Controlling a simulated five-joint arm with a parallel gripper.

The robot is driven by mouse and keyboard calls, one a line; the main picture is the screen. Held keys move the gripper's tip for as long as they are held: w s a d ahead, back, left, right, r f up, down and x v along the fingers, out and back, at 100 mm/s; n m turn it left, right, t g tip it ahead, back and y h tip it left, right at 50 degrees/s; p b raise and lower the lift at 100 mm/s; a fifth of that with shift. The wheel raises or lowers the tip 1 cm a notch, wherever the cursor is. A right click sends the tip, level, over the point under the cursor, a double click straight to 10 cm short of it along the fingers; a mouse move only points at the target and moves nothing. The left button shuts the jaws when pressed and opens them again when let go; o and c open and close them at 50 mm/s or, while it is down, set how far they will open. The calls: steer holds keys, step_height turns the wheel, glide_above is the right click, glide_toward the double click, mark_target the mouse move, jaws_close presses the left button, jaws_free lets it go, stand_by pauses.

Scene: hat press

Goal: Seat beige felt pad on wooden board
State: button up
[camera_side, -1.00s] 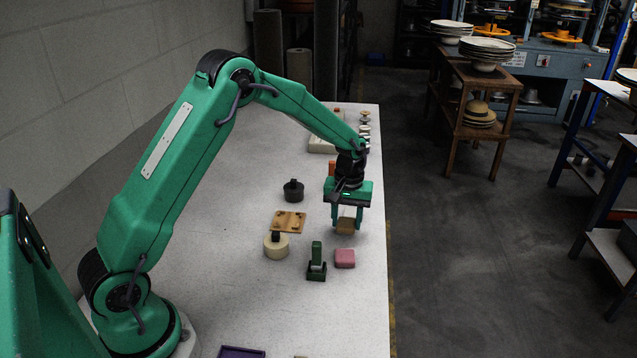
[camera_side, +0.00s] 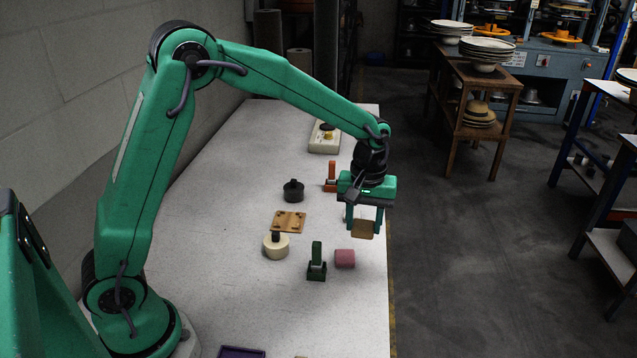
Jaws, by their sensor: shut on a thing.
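The beige felt pad (camera_side: 363,230) is held between the fingers of my gripper (camera_side: 364,222), over the right edge of the white table. It looks slightly tilted, and the fingers cover its sides. The wooden board (camera_side: 288,222) lies flat on the table to the left of the gripper, with small dark marks near its corners. The pad and the board are clearly apart.
A black round weight (camera_side: 293,191), a cream cylinder with a dark knob (camera_side: 275,246), a green stand (camera_side: 316,262) and a pink block (camera_side: 345,259) surround the board. An orange stand (camera_side: 331,177) is behind the gripper. The front of the table (camera_side: 300,315) is mostly clear.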

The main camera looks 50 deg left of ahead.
stand_by(0.6)
steer(key=a+f, duration=0.1)
steer(key=a, duration=1.1)
steer(key=n, duration=0.1)
glide_above(288, 221)
steer(key=shift+f, duration=0.75)
steer(key=shift+f, duration=0.15)
steer(key=shift+f, duration=3.25)
steer(key=shift+f, duration=0.55)
steer(key=o, duration=1)
steer(key=shift+o, duration=0.2)
